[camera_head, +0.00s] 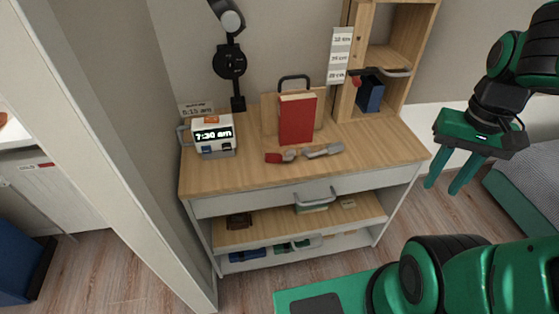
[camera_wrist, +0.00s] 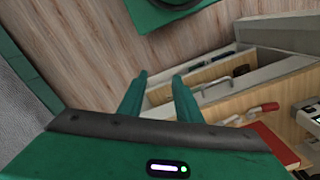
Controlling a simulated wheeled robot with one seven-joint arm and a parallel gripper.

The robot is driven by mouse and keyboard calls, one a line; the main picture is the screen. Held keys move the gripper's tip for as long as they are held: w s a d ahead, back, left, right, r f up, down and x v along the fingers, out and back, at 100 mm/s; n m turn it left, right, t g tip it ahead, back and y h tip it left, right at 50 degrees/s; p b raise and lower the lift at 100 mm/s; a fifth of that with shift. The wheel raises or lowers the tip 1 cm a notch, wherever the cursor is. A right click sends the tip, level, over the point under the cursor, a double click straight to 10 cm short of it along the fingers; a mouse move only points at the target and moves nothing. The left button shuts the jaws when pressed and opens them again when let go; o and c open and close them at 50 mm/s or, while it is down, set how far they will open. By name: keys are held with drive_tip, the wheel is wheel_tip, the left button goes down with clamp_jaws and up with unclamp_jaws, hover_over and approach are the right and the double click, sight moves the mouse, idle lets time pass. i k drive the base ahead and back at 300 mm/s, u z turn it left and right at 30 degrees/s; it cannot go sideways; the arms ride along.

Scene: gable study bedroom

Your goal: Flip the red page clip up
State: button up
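The red page clip (camera_head: 278,157) lies folded down at the front foot of the book stand (camera_head: 268,117), left of a grey clip (camera_head: 323,151). The stand holds an upright red book (camera_head: 297,120) on the wooden desk top. In the wrist view a red-ended clip (camera_wrist: 268,107) shows at the right, beside the red book (camera_wrist: 275,146), which is partly cut off. My gripper (camera_head: 442,188) is raised to the right of the desk, well apart from the clip. Its two fingers (camera_wrist: 160,82) are spread with nothing between them.
A digital clock (camera_head: 213,135) stands on the desk's left, with a black lamp (camera_head: 230,62) behind it. A wooden shelf unit (camera_head: 390,55) with a blue book (camera_head: 370,94) rises at the back right. The desk top (camera_head: 370,146) is bare at the front right.

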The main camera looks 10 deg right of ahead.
sight(271, 158)
drive_tip(key=u, duration=0.6)
drive_tip(key=k, duration=1.3)
drive_tip(key=z, duration=0.55)
drive_tip(key=i, duration=1)
